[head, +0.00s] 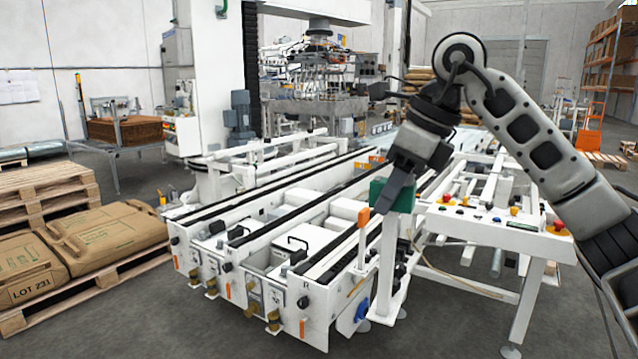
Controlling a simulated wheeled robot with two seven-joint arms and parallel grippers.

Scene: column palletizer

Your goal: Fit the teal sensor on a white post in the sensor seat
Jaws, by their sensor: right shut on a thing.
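The teal sensor (405,201) is a small dark green-teal block at the top of a white post (387,265), which stands at the front right of the conveyor. My right gripper (392,196) comes down from above and is shut on the sensor, its dark fingers covering part of it. The sensor seat is hidden behind the fingers and sensor, and I cannot tell whether the sensor touches it. My left gripper is not in view.
The white conveyor frame (262,262) fills the middle. A white control panel (497,222) with buttons stands close to the right of the post, below my right arm. Sacks (100,237) lie on a pallet at the left. Grey floor is clear in front.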

